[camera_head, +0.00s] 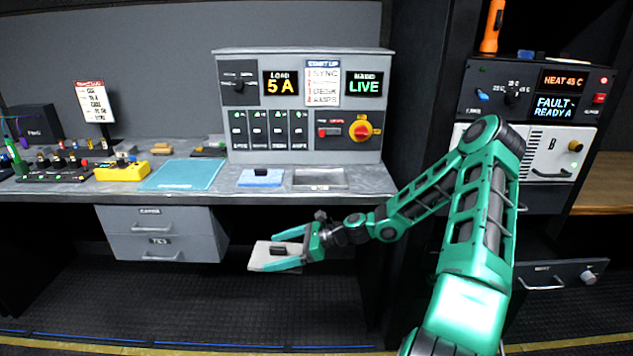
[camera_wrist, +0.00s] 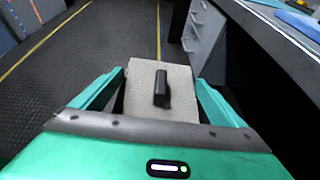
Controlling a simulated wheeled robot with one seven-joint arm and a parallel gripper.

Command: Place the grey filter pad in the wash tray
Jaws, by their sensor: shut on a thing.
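The grey filter pad (camera_head: 262,259) is a flat, light grey slab with a black grip on top. My gripper (camera_head: 280,255) is shut on it and holds it in the air in front of the counter, below the counter top. The wrist view shows the pad (camera_wrist: 182,108) lying flat between the two green fingers of my gripper (camera_wrist: 160,84). A shallow grey recessed tray (camera_head: 319,187) is in the counter below the panel, above and right of the pad in the head view. It looks like the wash tray, but its label is too small to read.
A blue pad (camera_head: 261,177) sits on the counter just left of the tray. A teal mat (camera_head: 183,174) and a yellow box (camera_head: 122,171) lie further left. Grey drawers (camera_head: 161,233) are below the counter. The control panel (camera_head: 304,105) rises behind the tray.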

